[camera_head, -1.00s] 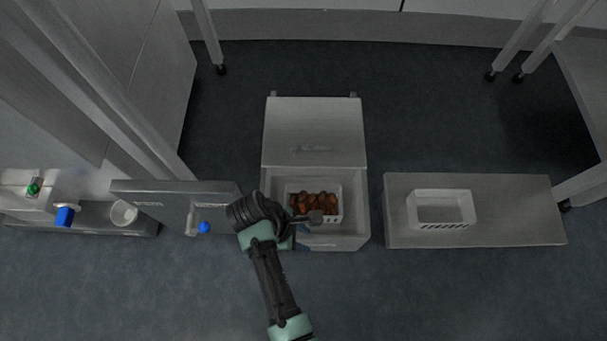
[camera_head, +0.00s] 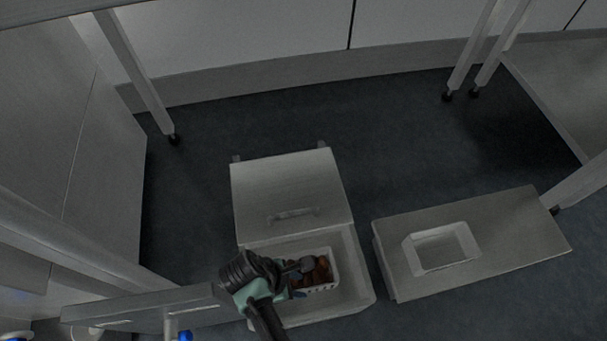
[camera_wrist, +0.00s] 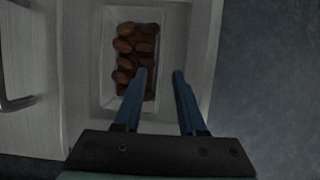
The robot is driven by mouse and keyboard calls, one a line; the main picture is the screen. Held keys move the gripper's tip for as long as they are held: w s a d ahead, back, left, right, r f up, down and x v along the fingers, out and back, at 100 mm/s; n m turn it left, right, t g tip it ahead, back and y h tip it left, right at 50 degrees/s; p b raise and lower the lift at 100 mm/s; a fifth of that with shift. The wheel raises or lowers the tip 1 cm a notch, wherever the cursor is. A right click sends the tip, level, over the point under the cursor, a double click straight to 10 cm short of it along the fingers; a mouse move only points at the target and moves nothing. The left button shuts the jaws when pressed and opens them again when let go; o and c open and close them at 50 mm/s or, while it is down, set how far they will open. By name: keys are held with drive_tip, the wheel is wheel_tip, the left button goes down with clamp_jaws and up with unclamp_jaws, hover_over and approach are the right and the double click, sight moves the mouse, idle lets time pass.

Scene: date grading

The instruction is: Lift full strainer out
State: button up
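A white slotted strainer (camera_head: 335,268) full of brown dates (camera_head: 321,272) sits inside a pale box (camera_head: 354,290) with its lid (camera_head: 285,185) swung back. In the wrist view, the strainer (camera_wrist: 107,60) and the dates (camera_wrist: 135,48) show from above. My gripper (camera_head: 303,267) is over the strainer and hides its left part in the head view. In the wrist view, my gripper (camera_wrist: 160,74) is open, with its blue fingers apart to either side of the strainer's right rim. I cannot tell whether they touch it.
An empty white tray (camera_head: 408,255) stands on a low grey bench (camera_head: 515,225) to the right of the box. A grey panel (camera_head: 140,308) and a blue knob (camera_head: 186,336) are at the lower left. Open floor lies behind the box.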

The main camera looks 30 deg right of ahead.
sight(325, 276)
drive_tip(key=shift+b+x, duration=2.45)
drive_tip(key=shift+x, duration=0.3)
drive_tip(key=shift+a, duration=0.15)
clamp_jaws()
drive_tip(key=shift+r, duration=0.1)
